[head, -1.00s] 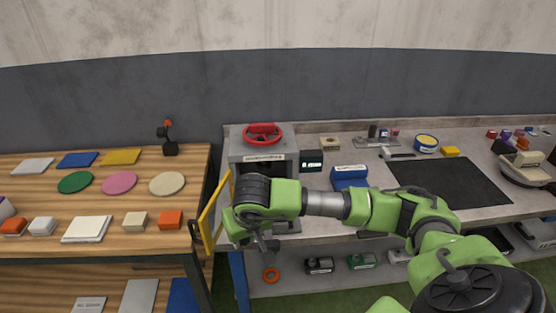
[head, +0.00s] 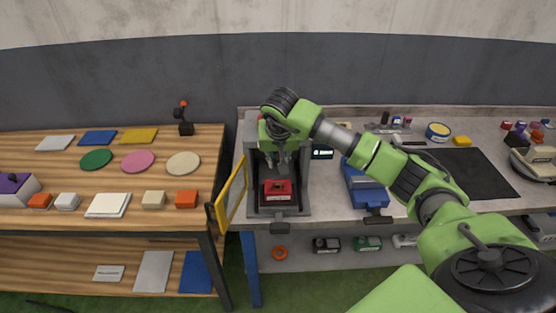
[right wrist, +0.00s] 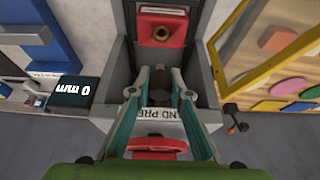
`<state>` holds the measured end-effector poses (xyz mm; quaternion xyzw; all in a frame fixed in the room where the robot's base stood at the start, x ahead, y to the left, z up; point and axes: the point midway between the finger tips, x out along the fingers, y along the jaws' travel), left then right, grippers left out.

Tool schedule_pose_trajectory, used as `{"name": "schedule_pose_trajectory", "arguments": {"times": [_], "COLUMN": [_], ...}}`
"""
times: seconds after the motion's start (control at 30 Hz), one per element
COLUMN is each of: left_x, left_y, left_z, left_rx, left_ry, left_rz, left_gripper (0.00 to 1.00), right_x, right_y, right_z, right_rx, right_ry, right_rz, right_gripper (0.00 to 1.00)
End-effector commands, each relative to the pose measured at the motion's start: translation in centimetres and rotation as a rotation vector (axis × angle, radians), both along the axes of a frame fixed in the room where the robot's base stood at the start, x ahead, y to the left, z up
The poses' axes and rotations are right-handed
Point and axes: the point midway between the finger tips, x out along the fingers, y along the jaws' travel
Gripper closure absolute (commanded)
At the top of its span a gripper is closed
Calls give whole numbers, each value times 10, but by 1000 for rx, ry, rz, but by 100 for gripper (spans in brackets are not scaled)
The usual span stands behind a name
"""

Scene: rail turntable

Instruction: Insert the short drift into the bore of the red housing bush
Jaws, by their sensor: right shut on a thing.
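The red housing bush (head: 278,190) sits low inside the grey hand press, its label facing front. In the right wrist view the red housing bush (right wrist: 172,42) is at the top, with its round bore facing up. My right gripper (head: 278,167) points down inside the press, above and apart from the bush. In the right wrist view my right gripper (right wrist: 160,88) is shut on a small dark piece, which I take for the short drift; the fingers hide most of it. I cannot tell whether it lines up with the bore. My left gripper is not in view.
The press frame (head: 307,185) stands close around the gripper, and its yellow-edged guard (head: 231,193) is swung open on the left. The red handwheel (right wrist: 158,146) is close to my wrist. A blue vise (head: 365,185) stands to the right; a black mat (head: 470,170) lies beyond.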

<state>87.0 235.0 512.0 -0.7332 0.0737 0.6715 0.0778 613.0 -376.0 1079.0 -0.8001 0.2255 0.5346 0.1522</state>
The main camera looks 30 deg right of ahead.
Motion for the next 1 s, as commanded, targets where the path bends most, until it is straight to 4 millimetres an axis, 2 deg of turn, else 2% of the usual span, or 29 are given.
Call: {"name": "schedule_pose_trajectory", "arguments": {"times": [0.63,1.0], "left_x": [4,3], "left_y": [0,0], "left_z": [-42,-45], "left_rx": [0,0], "left_ry": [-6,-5], "left_rz": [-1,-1], "left_gripper": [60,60], "right_x": [-1,-1], "right_y": [0,0], "right_z": [-53,-58], "right_rx": [-1,1], "right_ry": [-1,0], "right_rz": [0,0], "right_gripper": [100,100]}}
